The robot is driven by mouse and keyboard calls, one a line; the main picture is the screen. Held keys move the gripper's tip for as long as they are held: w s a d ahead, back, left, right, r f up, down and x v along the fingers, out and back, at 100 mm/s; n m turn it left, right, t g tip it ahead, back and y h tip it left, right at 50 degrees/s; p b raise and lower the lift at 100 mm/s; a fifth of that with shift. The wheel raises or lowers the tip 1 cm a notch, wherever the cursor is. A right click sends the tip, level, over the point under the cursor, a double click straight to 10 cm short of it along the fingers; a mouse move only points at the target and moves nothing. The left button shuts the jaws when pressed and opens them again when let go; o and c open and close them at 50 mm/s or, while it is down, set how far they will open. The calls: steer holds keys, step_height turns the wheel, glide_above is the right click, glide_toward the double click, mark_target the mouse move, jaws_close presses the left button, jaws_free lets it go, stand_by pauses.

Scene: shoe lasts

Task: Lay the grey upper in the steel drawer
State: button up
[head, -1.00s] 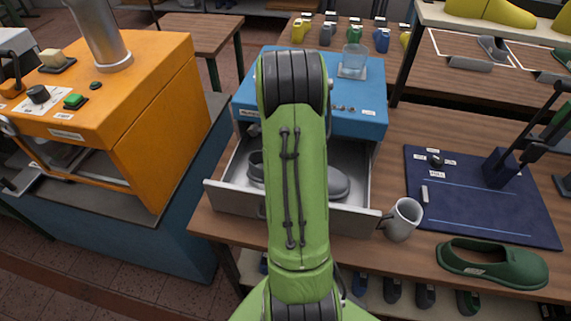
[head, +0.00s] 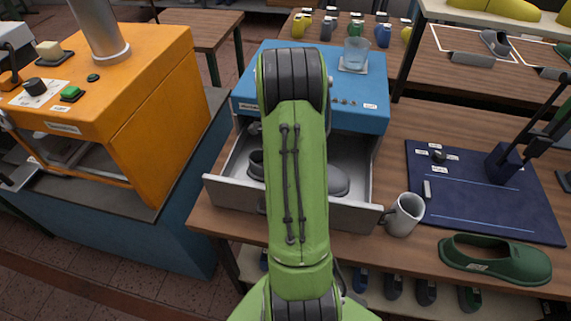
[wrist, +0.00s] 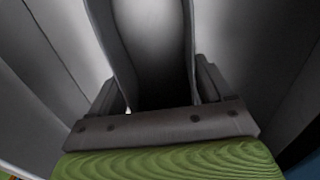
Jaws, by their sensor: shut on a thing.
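The grey upper (head: 339,181) lies low inside the open steel drawer (head: 235,193). Its dark open end shows left of my arm and its rounded toe shows right of it; my green arm hides its middle. In the wrist view my gripper (wrist: 160,92) is shut on the grey upper (wrist: 155,35), which fills the space between the fingers. The drawer's pale metal walls show around it there. Whether the upper rests fully on the drawer floor cannot be told. My fingers are hidden in the head view.
A blue cabinet (head: 372,118) holds the drawer, with a glass beaker (head: 355,53) on top. A grey mug (head: 403,214) stands close to the drawer's right front corner. A green shoe (head: 495,261) and a blue mat (head: 470,215) are farther right. An orange machine (head: 150,110) stands left.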

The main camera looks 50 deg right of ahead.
steer(key=o, duration=1.2)
step_height(320, 180, up, 16)
steer(key=p, duration=0.3)
steer(key=shift+a, duration=0.2)
steer(key=shift+f, duration=0.1)
